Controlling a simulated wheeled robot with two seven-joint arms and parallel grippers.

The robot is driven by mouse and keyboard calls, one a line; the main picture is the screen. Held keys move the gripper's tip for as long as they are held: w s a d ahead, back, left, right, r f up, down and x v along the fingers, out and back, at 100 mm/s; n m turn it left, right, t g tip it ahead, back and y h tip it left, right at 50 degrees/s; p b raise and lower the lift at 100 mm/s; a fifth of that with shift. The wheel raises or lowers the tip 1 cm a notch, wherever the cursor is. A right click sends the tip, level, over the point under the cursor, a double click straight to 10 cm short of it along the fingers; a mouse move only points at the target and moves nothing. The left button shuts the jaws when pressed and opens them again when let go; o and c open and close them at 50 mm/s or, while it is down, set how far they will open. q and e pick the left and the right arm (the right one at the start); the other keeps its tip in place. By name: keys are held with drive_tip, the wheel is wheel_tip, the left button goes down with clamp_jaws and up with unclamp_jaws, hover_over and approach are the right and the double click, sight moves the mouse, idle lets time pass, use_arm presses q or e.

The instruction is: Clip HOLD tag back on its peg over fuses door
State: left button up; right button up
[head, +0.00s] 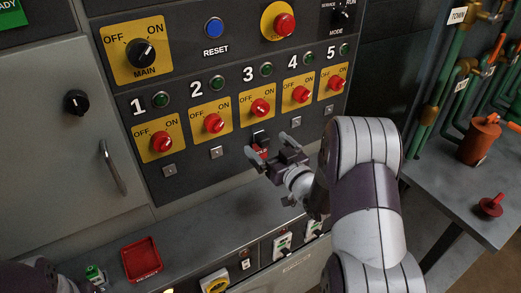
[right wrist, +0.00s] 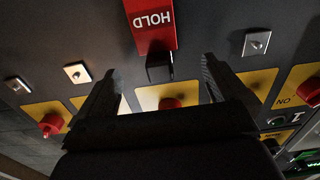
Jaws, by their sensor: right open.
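The red HOLD tag (right wrist: 152,20) with a black clip (right wrist: 159,67) shows upside down in the right wrist view, against the dark panel below switch 3. In the head view only a bit of its red (head: 261,152) shows behind my right gripper. The peg behind the clip is hidden. My right gripper (head: 272,160) is open, its two fingers apart either side of the clip in the right wrist view (right wrist: 160,85); no contact shows. A grey door (head: 50,130) with a handle stands at the left; no fuses label is readable. My left gripper is out of view.
Square peg plates sit under switches 1 (head: 169,170), 2 (head: 216,152), 4 (head: 296,122) and 5 (head: 329,108). A red tray (head: 142,259) lies on the ledge below. Red rotary switches stick out above my right gripper. Pipes and a side table (head: 450,185) stand at the right.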

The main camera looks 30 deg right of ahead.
sight(266, 144)
drive_tip(key=shift+w, duration=0.85)
idle(0.7)
drive_tip(key=c, duration=1.9)
drive_tip(key=shift+o, duration=0.2)
drive_tip(key=s, duration=0.6)
drive_tip(key=shift+d, duration=0.2)
